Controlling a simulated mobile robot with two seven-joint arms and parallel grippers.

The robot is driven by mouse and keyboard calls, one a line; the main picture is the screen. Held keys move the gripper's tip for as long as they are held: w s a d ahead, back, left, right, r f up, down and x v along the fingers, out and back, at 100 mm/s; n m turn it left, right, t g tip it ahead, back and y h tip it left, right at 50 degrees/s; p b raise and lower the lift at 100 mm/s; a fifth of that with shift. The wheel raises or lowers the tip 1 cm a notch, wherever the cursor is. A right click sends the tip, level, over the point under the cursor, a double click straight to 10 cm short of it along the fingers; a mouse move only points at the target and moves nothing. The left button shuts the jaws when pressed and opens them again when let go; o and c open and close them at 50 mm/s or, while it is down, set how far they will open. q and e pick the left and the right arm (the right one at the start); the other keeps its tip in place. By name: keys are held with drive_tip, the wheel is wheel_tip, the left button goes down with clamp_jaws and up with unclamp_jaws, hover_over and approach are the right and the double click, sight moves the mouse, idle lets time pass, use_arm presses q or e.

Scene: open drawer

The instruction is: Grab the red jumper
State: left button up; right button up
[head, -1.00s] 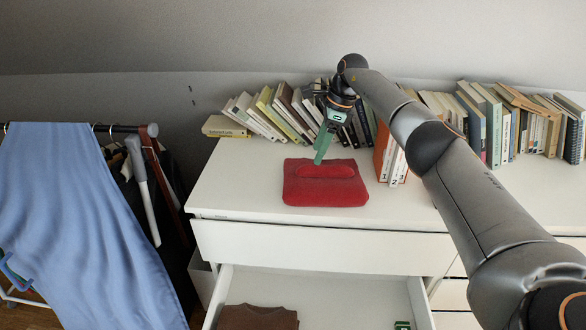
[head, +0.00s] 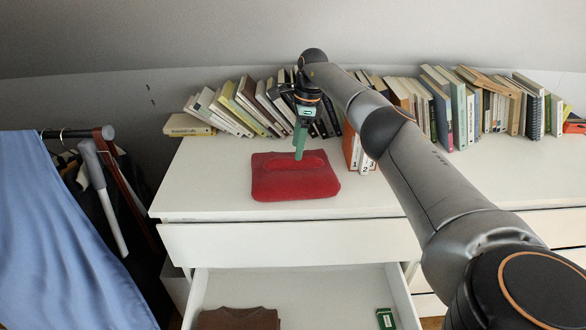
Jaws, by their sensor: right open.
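The folded red jumper (head: 290,184) lies flat on top of the white dresser (head: 208,190), with a raised fold along its upper side. My right gripper (head: 299,152) hangs down over the jumper's back edge, its green fingers pointing down. The fingers overlap in this view, so the gap between them hardly shows. The fingertips appear at or just above the fabric; I cannot tell whether they touch it. The jumper lies unheld on the dresser. My left gripper is not in view.
A row of books (head: 245,105) lines the back of the dresser, close behind the gripper. The drawer (head: 290,290) below is open, with a brown folded garment (head: 238,319) and a small green box (head: 385,318). A blue cloth (head: 60,230) hangs on a rack at left.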

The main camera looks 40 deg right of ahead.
sight(293, 164)
drive_tip(key=f, duration=0.4)
drive_tip(key=shift+w+a+f, duration=0.1)
drive_tip(key=shift+w+a, duration=0.15)
drive_tip(key=shift+a, duration=0.05)
clamp_jaws()
idle(1.1)
